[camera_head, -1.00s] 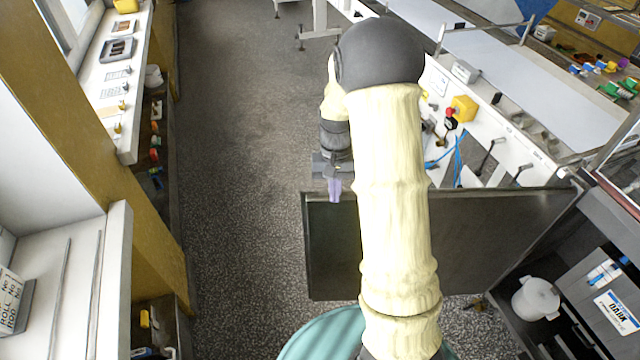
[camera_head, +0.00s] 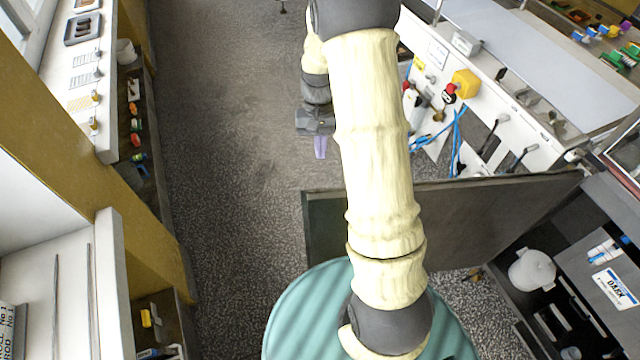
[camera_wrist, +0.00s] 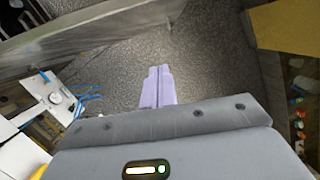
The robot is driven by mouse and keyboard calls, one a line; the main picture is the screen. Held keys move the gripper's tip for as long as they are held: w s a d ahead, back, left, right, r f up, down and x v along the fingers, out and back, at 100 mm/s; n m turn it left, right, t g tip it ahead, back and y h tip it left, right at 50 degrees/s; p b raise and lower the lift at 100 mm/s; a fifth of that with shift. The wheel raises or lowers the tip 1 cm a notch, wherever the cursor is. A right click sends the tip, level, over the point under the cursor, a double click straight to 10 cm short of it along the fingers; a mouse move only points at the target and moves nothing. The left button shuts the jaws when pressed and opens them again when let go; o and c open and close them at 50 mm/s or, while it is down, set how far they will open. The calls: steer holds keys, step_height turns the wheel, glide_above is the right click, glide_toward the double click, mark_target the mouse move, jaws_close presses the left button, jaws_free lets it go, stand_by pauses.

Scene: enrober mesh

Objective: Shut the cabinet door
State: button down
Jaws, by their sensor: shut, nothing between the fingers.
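The cabinet door (camera_head: 480,222) is a dark grey panel standing wide open, reaching out from the cabinet (camera_head: 590,260) at the right across the floor. Part of it is hidden behind my arm in the head view. My gripper (camera_head: 320,148), with pale purple fingers, is shut and empty. In the head view it appears above the door's free end, apart from it. In the wrist view the shut fingers (camera_wrist: 158,88) point at bare floor, and the door (camera_wrist: 90,32) crosses the upper left. The cabinet's inside is open to view.
A white pot (camera_head: 532,270) stands in the open cabinet. A machine panel with blue cables (camera_head: 458,140) and a yellow box (camera_head: 466,84) lies beyond the door. A white counter and shelves (camera_head: 135,120) line the left. The speckled floor (camera_head: 220,130) between is clear.

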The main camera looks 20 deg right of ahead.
mark_target(322, 192)
steer(key=s+f+p, duration=0.1)
steer(key=s+f, duration=0.1)
steer(key=f, duration=0.1)
steer(key=s+a+f, duration=0.1)
steer(key=s+f, duration=0.1)
steer(key=f, duration=0.1)
steer(key=s+f+p, duration=0.1)
steer(key=s+f, duration=0.1)
steer(key=f, duration=0.1)
steer(key=shift+a+f+p, duration=0.25)
steer(key=shift+a+p, duration=0.1)
steer(key=shift+s+f, duration=0.1)
steer(key=shift+s, duration=0.05)
steer(key=shift+a, duration=0.1)
stand_by(0.3)
